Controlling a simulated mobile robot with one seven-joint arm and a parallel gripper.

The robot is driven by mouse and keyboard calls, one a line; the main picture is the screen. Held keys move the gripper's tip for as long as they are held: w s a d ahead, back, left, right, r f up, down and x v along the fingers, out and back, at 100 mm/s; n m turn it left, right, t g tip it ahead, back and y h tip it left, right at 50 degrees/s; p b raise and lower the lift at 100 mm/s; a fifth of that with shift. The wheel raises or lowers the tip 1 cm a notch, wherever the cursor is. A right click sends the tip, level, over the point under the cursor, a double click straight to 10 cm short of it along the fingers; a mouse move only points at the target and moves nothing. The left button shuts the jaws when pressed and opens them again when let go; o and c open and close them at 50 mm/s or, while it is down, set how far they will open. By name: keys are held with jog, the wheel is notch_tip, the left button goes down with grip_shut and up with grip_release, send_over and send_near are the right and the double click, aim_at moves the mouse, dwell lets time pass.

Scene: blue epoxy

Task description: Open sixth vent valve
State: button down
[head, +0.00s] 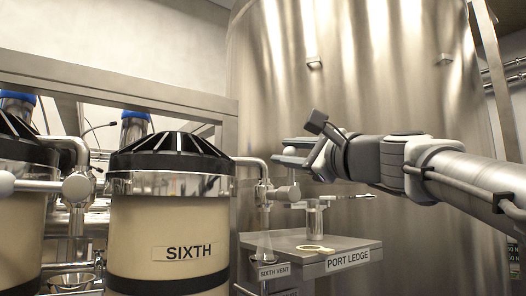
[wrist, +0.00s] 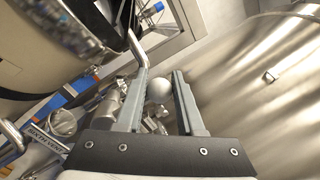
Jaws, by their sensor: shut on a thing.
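The SIXTH tank (head: 170,225) is a cream vessel with a black ribbed top and a steel band. A bent pipe runs from its right side to the steel vent valve (head: 264,193), above the SIXTH VENT label (head: 273,271). My gripper (head: 292,153) reaches in from the right, just above the valve. In the wrist view a pale ball knob (wrist: 158,91) sits between the two fingers of my gripper (wrist: 163,72), which is shut on it. The knob's stem and its join to the valve are mostly hidden.
A steel PORT LEDGE (head: 348,260) holds a clear cup (head: 316,221) and a pale ring (head: 315,249) below my gripper. A large steel tank (head: 365,80) stands close behind. Another cream tank (head: 22,225) and pipework are at left.

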jog(key=shift+w+d+f, duration=0.2)
jog(key=shift+w+f, duration=0.1)
jog(key=shift+f, duration=0.2)
jog(key=c, duration=0.8)
grip_release()
jog(key=shift+c, duration=0.2)
jog(key=o, duration=0.3)
jog(key=shift+d, duration=0.15)
jog(key=shift+r, duration=0.15)
jog(key=shift+s, duration=0.1)
jog(key=b+v, duration=0.4)
jog(key=v, duration=1.3)
jog(key=shift+s+r, duration=0.15)
jog(key=shift+s, duration=0.05)
